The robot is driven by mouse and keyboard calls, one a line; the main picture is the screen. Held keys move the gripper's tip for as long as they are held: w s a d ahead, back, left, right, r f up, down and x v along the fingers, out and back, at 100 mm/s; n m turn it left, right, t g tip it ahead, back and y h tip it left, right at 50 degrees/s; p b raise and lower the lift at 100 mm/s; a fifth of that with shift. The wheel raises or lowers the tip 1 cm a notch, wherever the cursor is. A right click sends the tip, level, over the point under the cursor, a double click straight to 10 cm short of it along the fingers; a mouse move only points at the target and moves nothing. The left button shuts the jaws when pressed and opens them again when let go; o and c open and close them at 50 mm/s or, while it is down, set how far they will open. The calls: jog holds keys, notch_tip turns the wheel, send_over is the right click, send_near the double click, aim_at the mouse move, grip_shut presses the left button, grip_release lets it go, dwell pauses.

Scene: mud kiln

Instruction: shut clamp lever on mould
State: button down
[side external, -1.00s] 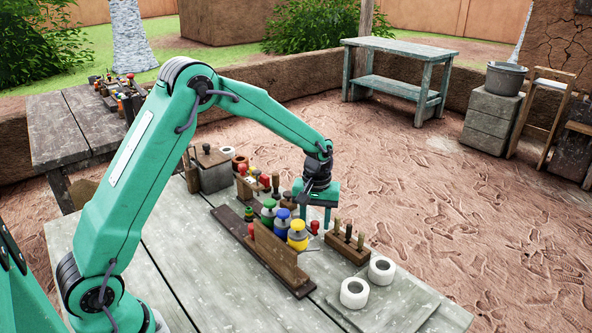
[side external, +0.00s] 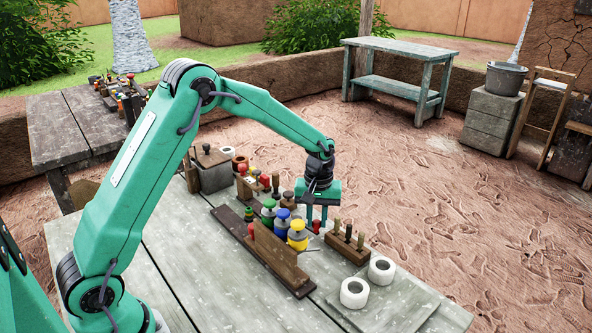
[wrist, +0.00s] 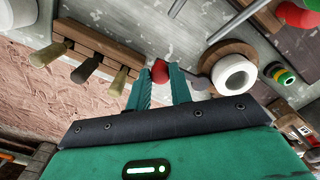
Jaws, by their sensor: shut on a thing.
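The clamp lever's red knob (wrist: 159,70) sits between the two fingertips of my gripper (wrist: 161,76) in the wrist view. In the side external view the red knob (side external: 315,226) shows low between the fingers of my gripper (side external: 317,222), just above the bench. My gripper is shut on the knob. Most of the lever below the knob is hidden. A white ring-like piece on a round brown base (wrist: 235,72) lies right of the fingers in the wrist view. I cannot tell whether it is the mould.
A wooden block with several handled tools (side external: 348,243) stands close right of my gripper. Jars with green, blue and yellow tops (side external: 297,236) stand close left, behind an upright board (side external: 280,254). Two white rings (side external: 354,292) lie at the bench's front right.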

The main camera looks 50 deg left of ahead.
jog(key=w+n, duration=0.1)
jog(key=n, duration=0.2)
jog(key=shift+w+a, duration=0.2)
jog(key=shift+w, duration=0.2)
jog(key=n, duration=0.1)
jog(key=w+n, duration=0.1)
jog(key=shift+w+a+n, duration=0.25)
jog(key=shift+a+n, duration=0.05)
jog(key=shift+a, duration=0.05)
jog(key=shift+w+a+n, duration=0.45)
jog(key=shift+w+n, duration=0.15)
jog(key=shift+n, duration=0.6)
jog(key=shift+w+a+r+n, duration=0.1)
jog(key=shift+w+a+n, duration=0.35)
jog(key=shift+n, duration=0.65)
jog(key=shift+a, duration=0.15)
jog(key=c, duration=1.3)
grip_release()
jog(key=shift+o, duration=0.2)
